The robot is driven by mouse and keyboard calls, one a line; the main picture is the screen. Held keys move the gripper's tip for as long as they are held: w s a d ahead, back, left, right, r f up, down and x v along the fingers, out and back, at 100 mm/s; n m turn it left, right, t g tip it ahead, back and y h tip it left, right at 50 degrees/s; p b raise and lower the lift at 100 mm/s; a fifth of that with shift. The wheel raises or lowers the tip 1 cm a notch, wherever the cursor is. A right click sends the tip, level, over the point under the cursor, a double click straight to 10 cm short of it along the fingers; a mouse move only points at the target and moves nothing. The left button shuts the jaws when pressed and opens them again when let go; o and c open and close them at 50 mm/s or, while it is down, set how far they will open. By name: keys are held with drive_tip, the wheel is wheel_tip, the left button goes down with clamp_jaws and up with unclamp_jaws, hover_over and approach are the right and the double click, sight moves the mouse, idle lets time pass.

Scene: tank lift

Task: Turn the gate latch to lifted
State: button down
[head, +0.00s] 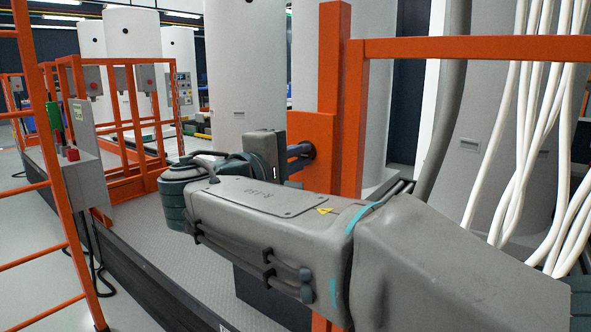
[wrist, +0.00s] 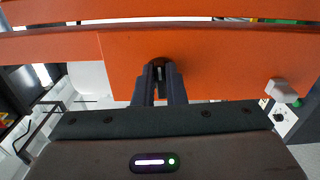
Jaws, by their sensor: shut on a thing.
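The gate latch (wrist: 159,62) shows in the wrist view as a small dark, rounded part on a wide orange plate (wrist: 220,60). My gripper (wrist: 159,74) has its two dark fingers closed on it, straight in front of the plate. The fingers hide most of the latch, so its turn angle cannot be told. In the head view my gripper (head: 304,152) reaches the orange plate (head: 314,128) on the gate post, and my arm covers much of what lies below.
An orange post (head: 333,60) and top rail (head: 470,47) stand close by my arm. White cables (head: 530,110) hang at the right. A control box (head: 88,182) on an orange frame stands at the left. A light grey block (wrist: 283,90) sits at the plate's right in the wrist view.

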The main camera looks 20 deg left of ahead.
drive_tip(key=shift+m+b, duration=0.35)
drive_tip(key=shift+m, duration=0.05)
drive_tip(key=c, duration=1.5)
unclamp_jaws()
drive_tip(key=shift+a, duration=0.1)
drive_tip(key=p+v, duration=0.2)
drive_tip(key=v, duration=1.2)
